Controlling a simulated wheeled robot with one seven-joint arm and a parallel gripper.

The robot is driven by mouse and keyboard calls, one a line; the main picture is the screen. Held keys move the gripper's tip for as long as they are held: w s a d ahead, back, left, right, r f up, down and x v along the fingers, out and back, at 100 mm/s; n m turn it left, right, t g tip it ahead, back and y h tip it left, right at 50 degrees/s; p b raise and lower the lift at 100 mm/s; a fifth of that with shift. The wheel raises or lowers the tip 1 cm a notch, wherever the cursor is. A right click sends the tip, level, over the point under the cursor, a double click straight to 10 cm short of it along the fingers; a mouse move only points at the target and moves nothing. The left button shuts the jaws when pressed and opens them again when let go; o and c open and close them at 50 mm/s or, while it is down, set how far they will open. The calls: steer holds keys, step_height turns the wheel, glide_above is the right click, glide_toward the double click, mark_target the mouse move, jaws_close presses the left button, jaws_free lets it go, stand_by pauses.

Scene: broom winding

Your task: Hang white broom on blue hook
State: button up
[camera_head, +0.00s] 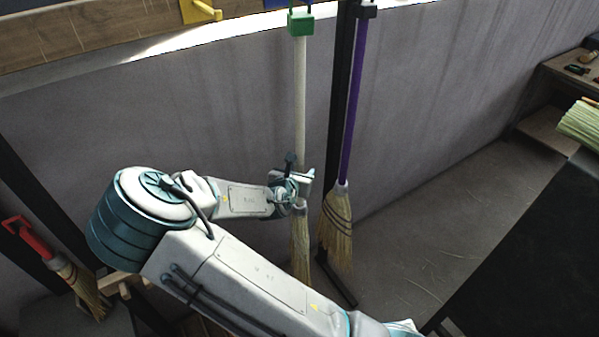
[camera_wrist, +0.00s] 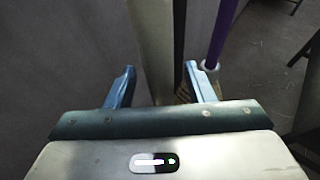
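The white broom (camera_head: 300,95) stands upright against the grey wall, with a green cap (camera_head: 301,23) at its top and straw bristles (camera_head: 301,250) below, partly behind my arm. A bit of blue (camera_head: 275,3), possibly the blue hook, shows at the top edge; the rest is cut off, and I cannot tell whether the cap touches it. My gripper (camera_head: 298,182) is at the lower handle. In the wrist view my gripper (camera_wrist: 162,85) has its fingers apart, with the pale handle (camera_wrist: 152,40) between or just beyond them; I see no clear contact.
A purple broom (camera_head: 353,110) hangs close on the right beside a black post (camera_head: 338,100). A yellow hook (camera_head: 203,11) is on the wooden board at upper left. A red-handled broom (camera_head: 30,240) is at far left. A dark table (camera_head: 530,260) stands at right.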

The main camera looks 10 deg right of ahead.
steer(key=v, duration=1.4)
steer(key=shift+w, duration=0.1)
steer(key=s+d+f+m+g+y, duration=0.35)
steer(key=s+f+m+g, duration=0.5)
steer(key=m, duration=0.45)
steer(key=s+d+r+m+y, duration=0.1)
steer(key=s+d+r+m, duration=0.1)
steer(key=r+m, duration=0.3)
steer(key=s+d+r+m+y, duration=0.1)
steer(key=s+d+r+m, duration=0.1)
steer(key=s+r+m, duration=0.3)
steer(key=s+d+r+m+y, duration=0.1)
steer(key=s+d+r+m, duration=0.1)
steer(key=r+m, duration=0.5)
steer(key=shift+s+v, duration=0.25)
steer(key=shift+v, duration=2.05)
